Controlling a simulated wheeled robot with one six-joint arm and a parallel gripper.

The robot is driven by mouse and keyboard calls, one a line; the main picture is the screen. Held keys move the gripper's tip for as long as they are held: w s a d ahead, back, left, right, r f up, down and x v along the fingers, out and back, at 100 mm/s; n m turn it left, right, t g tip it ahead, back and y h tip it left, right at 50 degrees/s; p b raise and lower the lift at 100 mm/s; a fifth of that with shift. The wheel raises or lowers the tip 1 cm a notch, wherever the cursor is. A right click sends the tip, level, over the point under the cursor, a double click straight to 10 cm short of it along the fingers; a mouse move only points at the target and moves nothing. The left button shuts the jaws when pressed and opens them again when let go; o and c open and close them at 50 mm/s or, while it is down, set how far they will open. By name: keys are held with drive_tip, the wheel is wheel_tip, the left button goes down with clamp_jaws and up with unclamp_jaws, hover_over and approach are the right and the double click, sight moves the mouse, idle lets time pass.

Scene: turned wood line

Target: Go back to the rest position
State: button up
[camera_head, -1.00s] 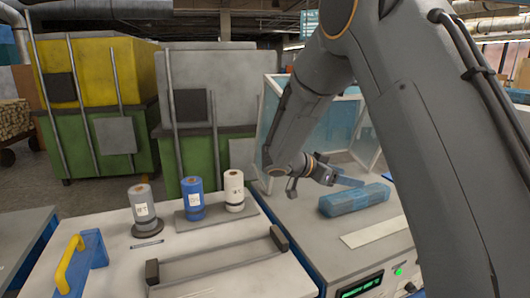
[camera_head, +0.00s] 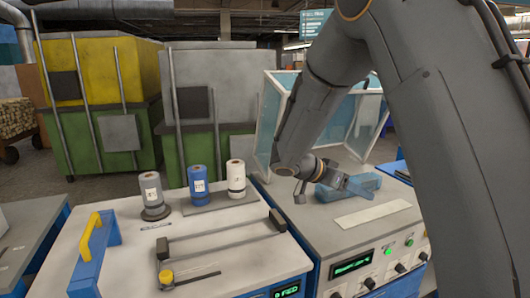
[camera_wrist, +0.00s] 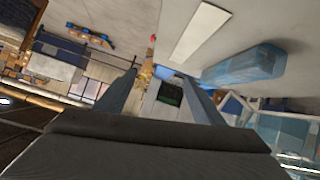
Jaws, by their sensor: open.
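My gripper (camera_head: 340,181) hangs over the right-hand bench, in front of a blue translucent block (camera_head: 362,184) in the head view. In the wrist view, my gripper (camera_wrist: 160,88) has its two fingers spread well apart, with nothing between them. The blue block also shows in the wrist view (camera_wrist: 245,65), beyond the finger on the right and clear of it. A pale flat strip (camera_head: 372,214) lies on the bench near the block. My arm comes down from the upper right and hides part of the bench.
On the left bench (camera_head: 130,255) stand a grey spool (camera_head: 151,190), a blue spool (camera_head: 198,187) and a white spool (camera_head: 236,180). A clear-panelled guard (camera_head: 272,115) rises behind the right bench.

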drive_tip(key=s+a+f+n+g+y+b, duration=0.1)
drive_tip(key=s+a+f+n+y+b, duration=0.1)
drive_tip(key=s, duration=0.7)
drive_tip(key=s+a+f+n+g+y+b, duration=0.1)
drive_tip(key=s+a+f+n+y+b, duration=0.1)
drive_tip(key=s+f+n+y, duration=0.3)
drive_tip(key=s+a+f+n+g+y+b, duration=0.1)
drive_tip(key=s+f+n+y+b, duration=0.3)
drive_tip(key=s+f, duration=0.5)
drive_tip(key=shift+s+a+f+n, duration=0.3)
drive_tip(key=shift+s+a+n, duration=0.35)
drive_tip(key=shift+s, duration=1.15)
drive_tip(key=shift+a, duration=0.1)
